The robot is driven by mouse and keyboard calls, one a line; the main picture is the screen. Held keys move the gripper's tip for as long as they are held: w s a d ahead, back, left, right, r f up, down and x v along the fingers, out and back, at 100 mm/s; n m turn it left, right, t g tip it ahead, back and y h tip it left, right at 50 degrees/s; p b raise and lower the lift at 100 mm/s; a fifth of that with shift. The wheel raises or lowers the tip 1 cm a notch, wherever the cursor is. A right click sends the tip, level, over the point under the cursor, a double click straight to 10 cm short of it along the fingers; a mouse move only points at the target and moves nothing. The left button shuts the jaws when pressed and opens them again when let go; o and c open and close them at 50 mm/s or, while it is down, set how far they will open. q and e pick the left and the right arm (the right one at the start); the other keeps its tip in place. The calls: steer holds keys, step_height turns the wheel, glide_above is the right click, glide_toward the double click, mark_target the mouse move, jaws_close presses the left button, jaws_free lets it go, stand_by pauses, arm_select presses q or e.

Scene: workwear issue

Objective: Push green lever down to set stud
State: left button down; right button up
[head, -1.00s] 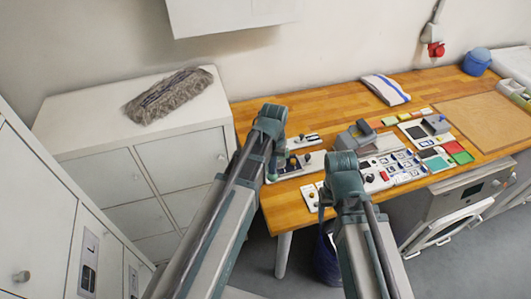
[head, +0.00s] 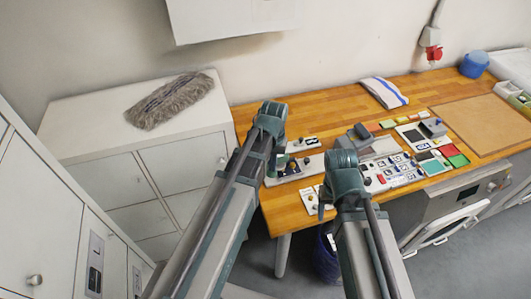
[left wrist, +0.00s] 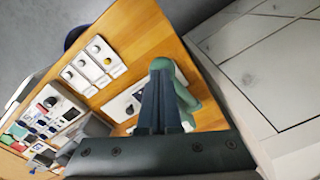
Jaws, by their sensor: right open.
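The press (head: 293,167) stands on a pale base near the left end of the wooden bench, partly hidden behind my left arm. In the left wrist view a green curved piece, which looks like the lever (left wrist: 186,90), rises just past my left gripper's fingers. My left gripper (left wrist: 163,90) has its dark fingers close together with nothing seen between them; I cannot tell whether they touch the lever. The stud cannot be made out. My right gripper (head: 322,208) is open over the bench's front edge, mostly hidden by its own arm.
White plates with round knobs (left wrist: 95,62) lie beside the press. To the right are a panel of small tiles (head: 393,171), a folded white cloth (head: 384,92) and a brown mat (head: 483,124). A white cabinet (head: 140,180) stands left of the bench.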

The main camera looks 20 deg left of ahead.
arm_select(q)
step_height(320, 180, up, 9)
steer(key=p, duration=0.8)
steer(key=shift+r+p, duration=0.2)
steer(key=shift+p, duration=0.2)
steer(key=s+d+f+m+b, duration=0.1)
steer(key=s+d+f+b, duration=0.2)
steer(key=f+b, duration=0.4)
steer(key=s+d+f+m+b, duration=0.2)
steer(key=s+d+f+b, duration=0.1)
steer(key=s+f+b, duration=0.2)
steer(key=s+d+f+m+y+b, duration=0.1)
steer(key=s+d+f+b, duration=0.2)
steer(key=f+b, duration=0.7)
steer(key=shift+s+d+m, duration=0.15)
steer(key=shift+s+m, duration=0.15)
steer(key=shift+s, duration=0.45)
steer(key=c, duration=1.5)
jaws_free()
steer(key=shift+c, duration=0.2)
